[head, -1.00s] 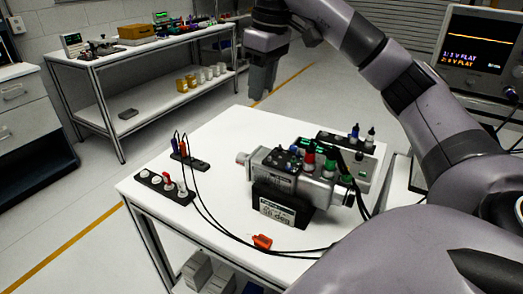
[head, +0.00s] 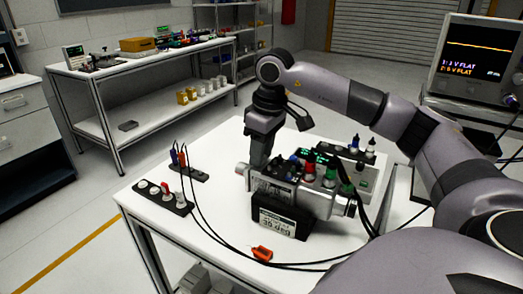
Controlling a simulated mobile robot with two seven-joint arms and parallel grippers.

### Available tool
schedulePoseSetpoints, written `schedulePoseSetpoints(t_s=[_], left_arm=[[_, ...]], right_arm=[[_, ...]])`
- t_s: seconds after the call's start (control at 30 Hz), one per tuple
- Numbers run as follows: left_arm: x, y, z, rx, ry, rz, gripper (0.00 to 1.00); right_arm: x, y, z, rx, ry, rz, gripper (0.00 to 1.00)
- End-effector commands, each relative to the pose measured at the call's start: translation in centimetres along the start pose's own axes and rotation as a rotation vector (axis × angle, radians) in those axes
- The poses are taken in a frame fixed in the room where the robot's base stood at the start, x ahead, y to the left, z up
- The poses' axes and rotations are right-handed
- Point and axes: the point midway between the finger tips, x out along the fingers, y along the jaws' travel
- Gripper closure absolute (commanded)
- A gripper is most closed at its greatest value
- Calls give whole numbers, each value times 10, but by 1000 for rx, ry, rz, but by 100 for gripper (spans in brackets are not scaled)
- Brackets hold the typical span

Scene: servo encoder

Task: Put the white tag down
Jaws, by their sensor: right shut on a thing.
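My right gripper (head: 260,153) points down at the left end of the grey servo unit (head: 275,187). Its dark fingers are shut, and their tips are at or just behind that end; I cannot tell whether they touch it. I cannot make out the white tag between the fingertips; it is too small or hidden there. A white label reading in "deg" (head: 278,222) sits on the black stand (head: 300,226) at the front of the servo unit. My left gripper is not in view.
A black strip (head: 155,197) with white and red-topped pieces lies at the table's left. A smaller black holder (head: 188,173) has blue and red plugs. An orange clip (head: 262,253) lies near the front. Black cables loop across the white table (head: 215,215), whose left middle is otherwise clear.

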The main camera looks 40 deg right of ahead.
Motion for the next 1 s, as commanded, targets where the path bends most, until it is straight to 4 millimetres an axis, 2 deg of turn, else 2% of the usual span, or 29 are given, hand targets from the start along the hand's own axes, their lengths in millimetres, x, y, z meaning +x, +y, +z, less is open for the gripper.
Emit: schedulePoseSetpoints(t_s=[0.23,0.27,0.3,0.33,0.6,0.73,0.87,1.0], left_arm=[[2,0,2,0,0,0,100],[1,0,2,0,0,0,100],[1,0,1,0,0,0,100],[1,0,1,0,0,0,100],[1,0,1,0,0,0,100],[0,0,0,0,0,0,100],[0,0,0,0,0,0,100],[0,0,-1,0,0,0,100]], right_arm=[[4,0,1,0,-1,0,93],[3,0,0,0,0,0,59],[3,0,0,0,0,0,46],[3,0,0,0,0,0,40],[2,0,0,0,0,0,40],[-5,0,-1,0,3,0,40],[-27,0,-1,0,5,1,40],[-58,0,-2,0,7,0,40]])
